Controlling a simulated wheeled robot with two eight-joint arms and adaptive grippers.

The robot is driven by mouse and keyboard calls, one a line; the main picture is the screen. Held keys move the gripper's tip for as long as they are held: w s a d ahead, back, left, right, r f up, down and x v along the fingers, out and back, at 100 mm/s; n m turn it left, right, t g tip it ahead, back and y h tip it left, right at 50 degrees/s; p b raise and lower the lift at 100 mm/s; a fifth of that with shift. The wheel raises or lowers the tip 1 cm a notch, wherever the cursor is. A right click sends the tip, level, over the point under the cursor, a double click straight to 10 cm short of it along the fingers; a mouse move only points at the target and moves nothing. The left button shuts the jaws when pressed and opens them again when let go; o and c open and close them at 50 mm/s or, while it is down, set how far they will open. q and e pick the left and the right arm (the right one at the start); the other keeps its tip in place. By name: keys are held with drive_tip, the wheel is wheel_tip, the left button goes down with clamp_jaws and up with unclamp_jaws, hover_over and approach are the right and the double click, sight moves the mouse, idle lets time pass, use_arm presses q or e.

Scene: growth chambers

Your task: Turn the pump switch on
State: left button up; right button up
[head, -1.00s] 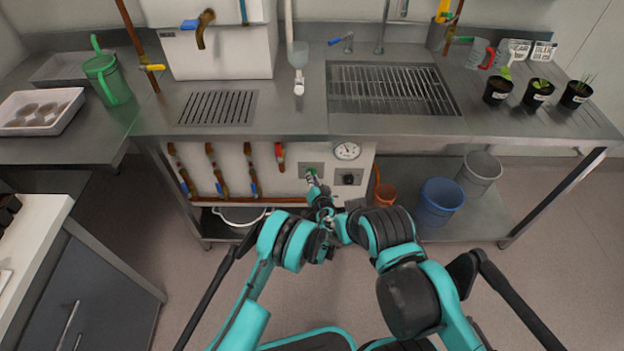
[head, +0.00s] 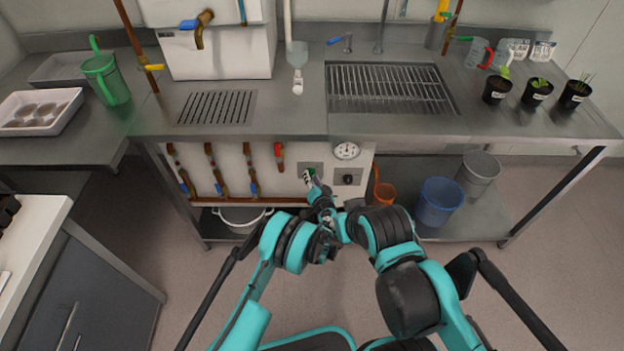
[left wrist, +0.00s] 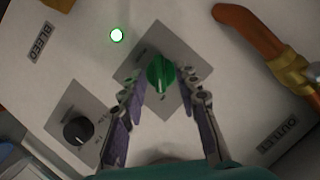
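The pump switch is a green rotary knob (left wrist: 160,73) on a grey square plate, seen close up in the left wrist view. A white mark on it points toward the bottom of that picture. In the head view the switch (head: 312,171) is on the white panel under the counter, partly covered by my gripper. My left gripper (left wrist: 163,82) is open, its two purple-padded fingertips on either side of the knob, with a narrow gap visible. It also shows in the head view (head: 309,179). A round lamp (left wrist: 116,35) near the switch is lit green. I cannot make out my right gripper.
A black knob (left wrist: 78,131) is on a second plate; a pressure gauge (head: 346,151) is above it in the head view. An orange pipe (left wrist: 255,40) runs close to the switch. Pipes with valves are left on the panel. A blue bucket (head: 438,202) stands lower right.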

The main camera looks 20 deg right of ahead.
use_arm(q)
drive_tip(key=shift+s, duration=0.15)
drive_tip(key=v, duration=0.7)
drive_tip(key=shift+s, duration=0.1)
idle(0.3)
drive_tip(key=w+a+r+n+g+y, duration=0.1)
drive_tip(key=w+a+r, duration=0.2)
drive_tip(key=a+r, duration=0.45)
drive_tip(key=s+a+r+n+g+y, duration=0.1)
drive_tip(key=s+a+r+n+g, duration=0.1)
drive_tip(key=a+r, duration=0.7)
drive_tip(key=s+a+r+n+g+y, duration=0.1)
drive_tip(key=s+a+r+n, duration=0.15)
drive_tip(key=a+r, duration=0.6)
drive_tip(key=s+a+r+g+h, duration=0.15)
drive_tip(key=s+a+r, duration=0.35)
drive_tip(key=s+a, duration=0.55)
drive_tip(key=s+a+n+g, duration=0.1)
drive_tip(key=s, duration=0.7)
drive_tip(key=s+a+f+n, duration=0.1)
drive_tip(key=s+a+n, duration=0.1)
drive_tip(key=s, duration=0.7)
drive_tip(key=shift+f+g+h, duration=0.3)
drive_tip(key=shift+g+h, duration=0.05)
drive_tip(key=shift+h, duration=0.1)
